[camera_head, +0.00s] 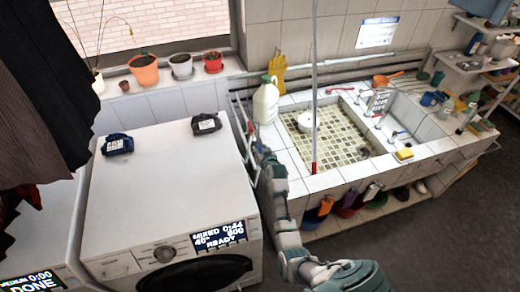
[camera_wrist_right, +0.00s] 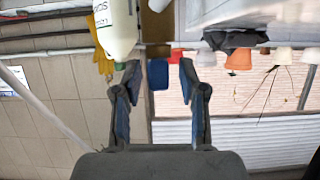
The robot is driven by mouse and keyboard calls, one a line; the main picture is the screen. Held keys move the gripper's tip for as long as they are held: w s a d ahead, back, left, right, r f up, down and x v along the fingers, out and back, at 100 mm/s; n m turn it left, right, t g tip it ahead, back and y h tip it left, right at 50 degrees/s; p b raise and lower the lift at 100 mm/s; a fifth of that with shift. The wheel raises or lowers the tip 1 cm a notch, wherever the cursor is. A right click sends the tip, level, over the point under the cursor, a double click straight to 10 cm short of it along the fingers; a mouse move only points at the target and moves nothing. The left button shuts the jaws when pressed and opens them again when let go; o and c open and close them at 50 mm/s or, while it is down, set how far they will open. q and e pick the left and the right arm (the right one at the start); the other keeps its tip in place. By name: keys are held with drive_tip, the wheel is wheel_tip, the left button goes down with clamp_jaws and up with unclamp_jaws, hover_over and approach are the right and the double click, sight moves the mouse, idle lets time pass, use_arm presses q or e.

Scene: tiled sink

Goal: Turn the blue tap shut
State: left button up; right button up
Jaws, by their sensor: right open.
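Small metal taps (camera_head: 378,102) with small red parts stand along the sink's divider. I cannot make out for sure which handle is the blue tap. My right gripper (camera_head: 263,152) is at the left end of the sink counter, beside the white bottle and well left of these taps. In the right wrist view its two fingers (camera_wrist_right: 158,76) are spread apart with nothing held. A small blue block (camera_wrist_right: 158,74) shows between them; I cannot tell what it is or how far away. My left gripper is not in view.
A white bottle (camera_head: 265,100) stands close to my right gripper, with a yellow glove (camera_head: 277,70) behind. A washing machine (camera_head: 150,190) is to the left. A thin pole (camera_head: 314,60) rises before the tiled basin (camera_head: 340,140). A yellow sponge (camera_head: 404,154) lies on the front rim.

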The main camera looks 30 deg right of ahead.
drive_tip(key=shift+w+d+f, duration=0.2)
drive_tip(key=shift+w, duration=0.25)
clamp_jaws()
